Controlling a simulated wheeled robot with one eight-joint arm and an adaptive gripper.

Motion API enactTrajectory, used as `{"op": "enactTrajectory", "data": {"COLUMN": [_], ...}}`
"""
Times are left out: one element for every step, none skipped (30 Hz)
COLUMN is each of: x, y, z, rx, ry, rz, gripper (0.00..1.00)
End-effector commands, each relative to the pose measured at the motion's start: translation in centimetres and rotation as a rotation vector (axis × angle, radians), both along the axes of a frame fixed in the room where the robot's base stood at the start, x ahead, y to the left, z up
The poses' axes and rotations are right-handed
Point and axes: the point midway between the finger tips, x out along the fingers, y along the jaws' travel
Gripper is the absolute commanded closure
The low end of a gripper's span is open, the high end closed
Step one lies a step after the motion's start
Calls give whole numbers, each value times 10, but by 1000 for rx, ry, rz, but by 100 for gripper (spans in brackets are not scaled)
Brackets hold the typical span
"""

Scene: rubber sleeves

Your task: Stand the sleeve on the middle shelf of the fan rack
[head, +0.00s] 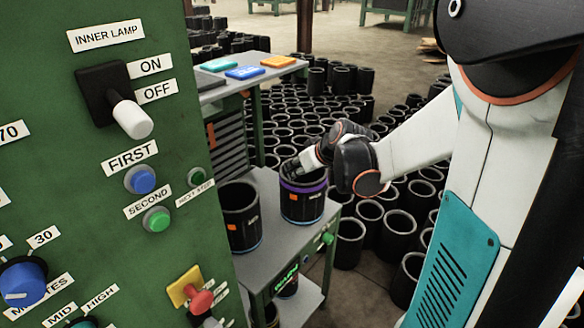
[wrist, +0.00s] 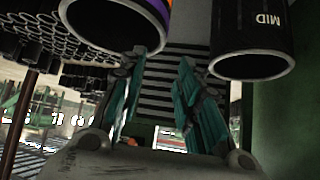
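One sleeve with a purple band (head: 303,205) is on the right and also shows at the upper left of the wrist view (wrist: 118,22). The other sleeve, with an orange label (head: 240,222), is on the left; a sleeve marked MID (wrist: 248,35) is at the upper right of the wrist view. My gripper (head: 300,164) is at the purple-banded sleeve's rim. In the wrist view its teal fingers (wrist: 160,75) are spread with nothing between them. Contact with the rim is unclear.
A green control panel (head: 120,190) with knobs and buttons fills the left. The rack's top shelf (head: 222,82) holds coloured plates. Many black sleeves (head: 370,215) cover the floor behind and right of the rack.

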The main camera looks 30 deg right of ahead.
Motion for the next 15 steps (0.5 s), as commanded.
{"op": "enactTrajectory", "data": {"x": [-5,-7,-9,-10,-11,-12,-13,-14,-14,-14,-14,-14,-14,-14,-14], "y": [0,-1,-1,-1,-1,-1,-1,-1,-1,-1,-1,-1,-1,-1,-1], "z": [6,8,10,11,12,13,13,14,14,14,14,14,14,13,13], "rx": [0,1,1,1,1,1,1,1,1,1,1,1,1,0,1], "ry": [0,0,-1,-1,-1,-1,-1,0,0,0,0,0,0,0,0], "rz": [-1,-1,-1,-1,-1,-1,-1,-1,-1,0,0,1,1,0,1], "gripper": [69,69,69,69,69,69,69,69,69,69,69,69,69,69,69]}}
